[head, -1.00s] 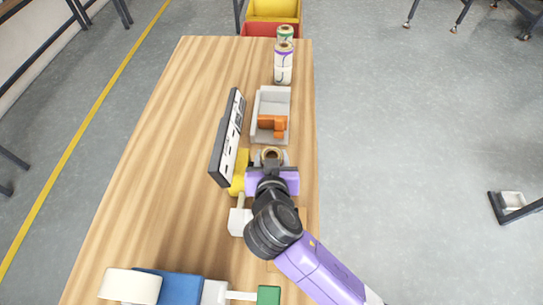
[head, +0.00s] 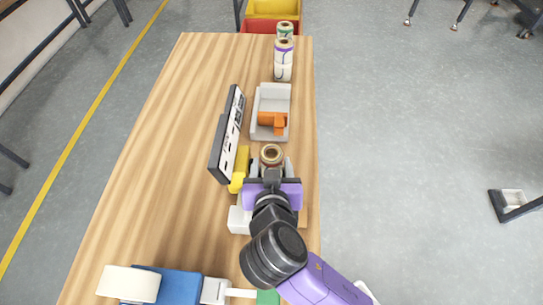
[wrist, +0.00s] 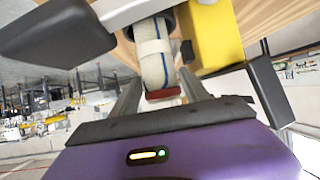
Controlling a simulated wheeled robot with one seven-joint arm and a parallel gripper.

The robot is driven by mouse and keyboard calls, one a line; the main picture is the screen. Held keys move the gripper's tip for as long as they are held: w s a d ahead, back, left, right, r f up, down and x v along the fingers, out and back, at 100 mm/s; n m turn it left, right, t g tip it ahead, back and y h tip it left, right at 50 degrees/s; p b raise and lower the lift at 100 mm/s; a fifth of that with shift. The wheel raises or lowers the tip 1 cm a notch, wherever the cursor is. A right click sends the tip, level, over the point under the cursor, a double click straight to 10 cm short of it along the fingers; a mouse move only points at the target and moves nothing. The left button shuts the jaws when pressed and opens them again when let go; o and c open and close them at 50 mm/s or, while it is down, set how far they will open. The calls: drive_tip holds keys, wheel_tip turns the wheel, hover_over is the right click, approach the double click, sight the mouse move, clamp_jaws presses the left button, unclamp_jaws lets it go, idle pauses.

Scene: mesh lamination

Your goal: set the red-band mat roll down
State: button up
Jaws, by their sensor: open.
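The mat roll (head: 271,154) stands in front of my gripper in the head view, its brown ring-shaped end facing up. In the wrist view the roll (wrist: 152,50) is white with a thin blue line, and a red band (wrist: 163,94) shows at its near end. My gripper (head: 271,167) is open, with one finger on each side of the roll. In the wrist view the dark fingers (wrist: 162,62) are spread wide with gaps beside the roll. What lies under the roll is hidden.
A grey tray (head: 256,105) with an orange part (head: 272,121) lies beyond the roll. A black-and-white panel (head: 230,130) and a yellow part (head: 239,170) stand close on the left. Rolls with purple (head: 284,45) and green (head: 285,29) bands stand at the far end. The left tabletop is clear.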

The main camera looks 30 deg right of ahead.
drive_tip(key=v, duration=0.6)
drive_tip(key=shift+s, duration=0.15)
drive_tip(key=shift+a, duration=0.1)
